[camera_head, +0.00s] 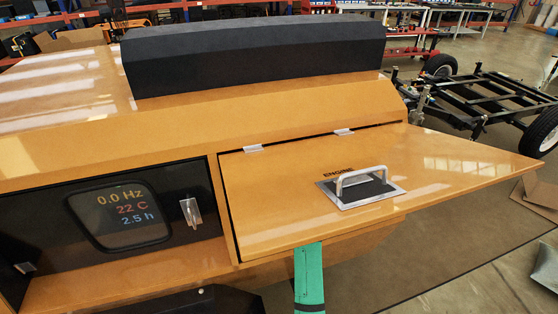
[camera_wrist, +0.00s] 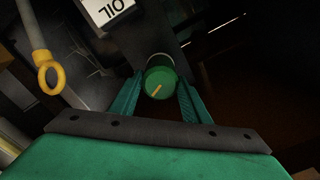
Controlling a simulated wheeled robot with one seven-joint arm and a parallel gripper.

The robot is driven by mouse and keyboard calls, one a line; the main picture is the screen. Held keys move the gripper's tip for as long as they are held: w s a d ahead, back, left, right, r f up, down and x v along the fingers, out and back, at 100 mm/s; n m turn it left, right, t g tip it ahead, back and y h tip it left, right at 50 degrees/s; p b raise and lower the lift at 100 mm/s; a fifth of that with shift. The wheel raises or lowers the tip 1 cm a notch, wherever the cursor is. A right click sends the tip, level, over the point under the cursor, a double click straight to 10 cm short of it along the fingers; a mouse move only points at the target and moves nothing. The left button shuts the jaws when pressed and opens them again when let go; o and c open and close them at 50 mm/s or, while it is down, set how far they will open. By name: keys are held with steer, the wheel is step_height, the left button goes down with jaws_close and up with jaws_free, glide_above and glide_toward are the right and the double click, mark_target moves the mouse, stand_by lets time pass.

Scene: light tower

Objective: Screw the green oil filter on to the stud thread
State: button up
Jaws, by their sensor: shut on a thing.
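The green oil filter (camera_wrist: 158,84) shows end-on in the wrist view, a round green cap with a yellow mark on its face. My gripper (camera_wrist: 158,92) has a finger on each side of the filter and is shut on it. The filter's far end points into the dark engine bay. The stud thread is hidden behind the filter, so I cannot tell whether they touch. In the head view, my green arm (camera_head: 309,280) goes under the raised engine hatch (camera_head: 290,200), which hides the gripper and the filter.
A yellow ring-ended dipstick (camera_wrist: 49,78) hangs at the left in the wrist view. A white OIL label (camera_wrist: 112,10) is at the top. The raised hatch edge is close above my arm. A display panel (camera_head: 120,215) sits left of the hatch.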

steer(key=shift+w+a+m, duration=0.1)
steer(key=shift+a+m, duration=0.05)
steer(key=shift+m, duration=1.15)
steer(key=shift+a+m, duration=0.1)
steer(key=shift+m, duration=2.5)
steer(key=shift+m, duration=1)
steer(key=m, duration=0.3)
steer(key=shift+w, duration=0.1)
